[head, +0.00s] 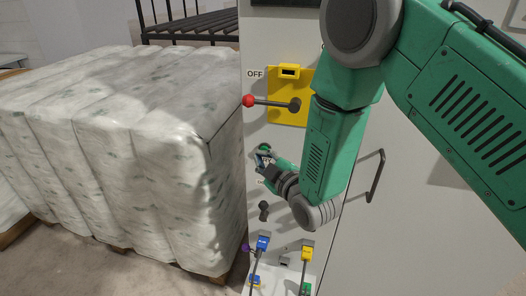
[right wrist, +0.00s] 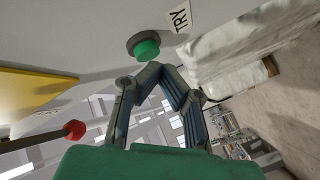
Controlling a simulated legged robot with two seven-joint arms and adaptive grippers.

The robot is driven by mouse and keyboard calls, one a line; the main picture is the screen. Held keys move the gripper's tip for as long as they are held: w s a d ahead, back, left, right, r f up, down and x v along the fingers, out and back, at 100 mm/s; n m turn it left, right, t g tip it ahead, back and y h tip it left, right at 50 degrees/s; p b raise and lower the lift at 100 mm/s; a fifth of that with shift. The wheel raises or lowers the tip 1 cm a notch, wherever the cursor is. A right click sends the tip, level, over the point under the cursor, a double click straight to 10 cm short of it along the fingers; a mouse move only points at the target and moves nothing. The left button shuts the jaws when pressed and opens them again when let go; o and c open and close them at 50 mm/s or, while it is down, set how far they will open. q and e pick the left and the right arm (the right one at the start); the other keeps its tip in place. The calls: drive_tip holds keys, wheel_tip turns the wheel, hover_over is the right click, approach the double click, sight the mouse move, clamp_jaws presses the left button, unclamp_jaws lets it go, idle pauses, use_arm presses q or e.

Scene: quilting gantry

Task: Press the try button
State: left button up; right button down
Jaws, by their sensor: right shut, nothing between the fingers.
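The try button is a round green button on a dark collar on the grey cabinet front. It shows in the right wrist view (right wrist: 146,47), with the TRY label (right wrist: 180,17) beside it, and in the head view (head: 264,147), partly hidden by my gripper. My right gripper (head: 263,159) is shut and empty, close by the button. In the right wrist view its fingertips (right wrist: 160,72) meet just below the button face. A small gap shows there, but I cannot tell the exact depth. My left gripper is in neither view.
Above the button, a yellow plate (head: 285,113) carries a lever with a red knob (head: 248,101), beside the OFF label (head: 255,74). A black handle (head: 376,176) is on the cabinet at right. Blue and yellow connectors (head: 307,253) sit below. Wrapped bales (head: 170,150) stand close at left.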

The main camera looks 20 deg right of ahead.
drive_tip(key=shift+s+a, duration=0.2)
drive_tip(key=shift+s, duration=0.1)
drive_tip(key=shift+s+a, duration=0.7)
drive_tip(key=shift+s, duration=0.35)
drive_tip(key=shift+s+a, duration=0.7)
drive_tip(key=shift+s, duration=0.3)
drive_tip(key=s+d+f+m+g+h+b, duration=0.1)
drive_tip(key=s+d+f+m+g+b, duration=0.2)
drive_tip(key=s+f, duration=0.6)
drive_tip(key=s+d+f+m+g+h+b, duration=0.1)
drive_tip(key=s+d+f+m+g, duration=0.3)
drive_tip(key=f, duration=0.9)
drive_tip(key=s+d+f+m+g+b, duration=0.1)
drive_tip(key=s+f+g, duration=0.2)
drive_tip(key=s, duration=0.4)
drive_tip(key=s+d+f+m+g+h+b, duration=0.1)
drive_tip(key=s+d+f+m+g, duration=0.1)
drive_tip(key=s, duration=0.5)
drive_tip(key=s+d+f+m+g+b, duration=0.1)
drive_tip(key=s+d+f+g, duration=0.1)
drive_tip(key=s+f+g, duration=0.2)
drive_tip(key=s, duration=0.3)
drive_tip(key=shift+s+d+f+m+h, duration=0.2)
drive_tip(key=shift+s+d+m+h, duration=0.05)
drive_tip(key=shift+s+m+h, duration=0.1)
